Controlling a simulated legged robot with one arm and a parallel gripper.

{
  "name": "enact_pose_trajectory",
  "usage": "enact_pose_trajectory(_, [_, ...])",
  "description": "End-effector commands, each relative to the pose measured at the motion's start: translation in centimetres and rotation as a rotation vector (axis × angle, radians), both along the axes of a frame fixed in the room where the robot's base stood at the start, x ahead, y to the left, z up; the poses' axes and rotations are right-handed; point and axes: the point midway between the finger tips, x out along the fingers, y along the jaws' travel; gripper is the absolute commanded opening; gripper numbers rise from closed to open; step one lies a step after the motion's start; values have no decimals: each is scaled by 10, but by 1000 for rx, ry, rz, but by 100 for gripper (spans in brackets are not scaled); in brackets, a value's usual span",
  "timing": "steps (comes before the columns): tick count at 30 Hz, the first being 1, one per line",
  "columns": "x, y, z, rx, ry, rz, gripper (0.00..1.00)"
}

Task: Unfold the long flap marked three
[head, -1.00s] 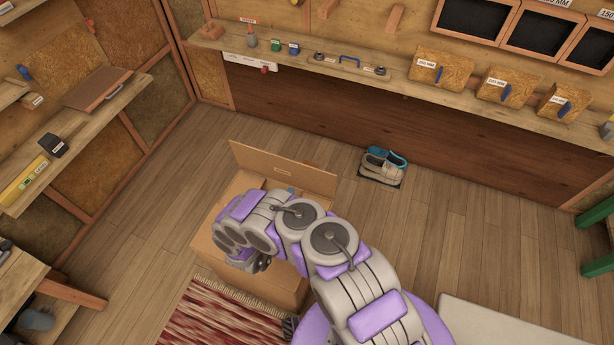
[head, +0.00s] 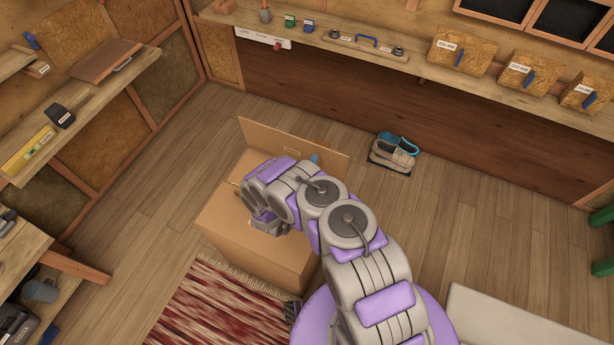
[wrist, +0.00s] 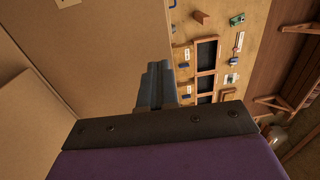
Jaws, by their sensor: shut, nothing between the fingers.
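A brown cardboard box (head: 250,245) stands on the wooden floor. One long flap (head: 265,135) stands up along its far side, with a small label too small to read. My arm reaches over the box and hides much of its opening. A second cardboard panel (wrist: 30,130) fills the lower left. I cannot tell which panel is marked three.
A red striped rug (head: 220,305) lies in front of the box. A pair of shoes (head: 395,152) is on the floor to the right. Shelves (head: 90,105) line the left wall, and a long shelf (head: 430,68) runs along the back.

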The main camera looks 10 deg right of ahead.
Motion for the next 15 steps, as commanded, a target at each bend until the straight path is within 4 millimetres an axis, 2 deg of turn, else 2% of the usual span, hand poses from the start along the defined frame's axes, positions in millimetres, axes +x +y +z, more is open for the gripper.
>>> enact_pose_trajectory(6, [19, -15, 0, 0, -1, -2, 0])
enact_pose_trajectory(15, [23, -18, 2, -2, 1, 0, 0])
